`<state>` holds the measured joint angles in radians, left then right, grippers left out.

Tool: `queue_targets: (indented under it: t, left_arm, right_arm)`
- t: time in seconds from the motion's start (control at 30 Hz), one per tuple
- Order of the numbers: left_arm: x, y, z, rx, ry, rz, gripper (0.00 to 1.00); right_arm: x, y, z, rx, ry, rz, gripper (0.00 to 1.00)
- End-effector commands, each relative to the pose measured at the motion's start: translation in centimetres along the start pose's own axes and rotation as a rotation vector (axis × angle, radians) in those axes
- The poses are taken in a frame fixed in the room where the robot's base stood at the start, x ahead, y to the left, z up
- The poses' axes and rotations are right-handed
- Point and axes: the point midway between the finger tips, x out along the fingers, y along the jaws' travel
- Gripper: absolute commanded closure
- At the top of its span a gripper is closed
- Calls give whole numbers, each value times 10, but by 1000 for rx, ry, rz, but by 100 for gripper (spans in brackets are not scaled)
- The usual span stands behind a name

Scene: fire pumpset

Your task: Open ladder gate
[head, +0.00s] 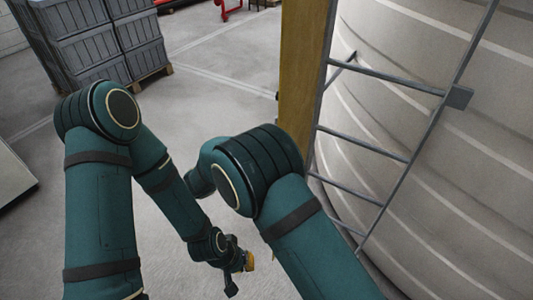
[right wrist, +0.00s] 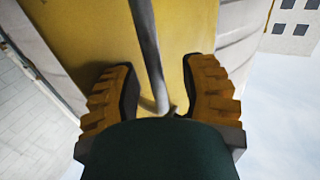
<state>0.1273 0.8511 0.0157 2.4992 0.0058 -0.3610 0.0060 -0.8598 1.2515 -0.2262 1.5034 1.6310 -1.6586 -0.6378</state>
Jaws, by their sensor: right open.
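The yellow ladder gate (head: 301,70) stands upright as a tall panel at the left side of the ladder (head: 385,147) in the head view. In the right wrist view the yellow panel (right wrist: 88,40) fills the middle. A grey bar (right wrist: 148,45) runs in front of it. My right gripper (right wrist: 160,78) is open, with one ridged orange finger on each side of the bar. Contact with the bar cannot be told. In the head view my right gripper is hidden behind my arm. My left gripper (head: 240,268) hangs low over the floor, small and partly shown.
A large ribbed pale tank (head: 430,190) curves behind the ladder on the right. Dark grey crates (head: 95,45) are stacked on a wooden pallet (head: 152,79) at the upper left. The grey floor (head: 215,110) between crates and gate is clear. A red object (head: 228,10) stands far back.

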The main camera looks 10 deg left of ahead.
Motion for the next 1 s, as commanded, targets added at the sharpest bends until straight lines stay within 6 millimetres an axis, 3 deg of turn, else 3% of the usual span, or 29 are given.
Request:
queue_targets:
  t: [0.5, 0.7, 1.0]
  left_arm:
    - [0, 0, 0, 0, 0, 0, 100]
    - [0, 0, 0, 0, 0, 0, 100]
    - [0, 0, 0, 0, 0, 0, 100]
  right_arm:
    - [-2, 0, -85, 4, 1, -2, 57]
    - [-3, 0, -96, 0, 0, -3, 57]
    - [-3, 0, -96, -1, -1, -3, 57]
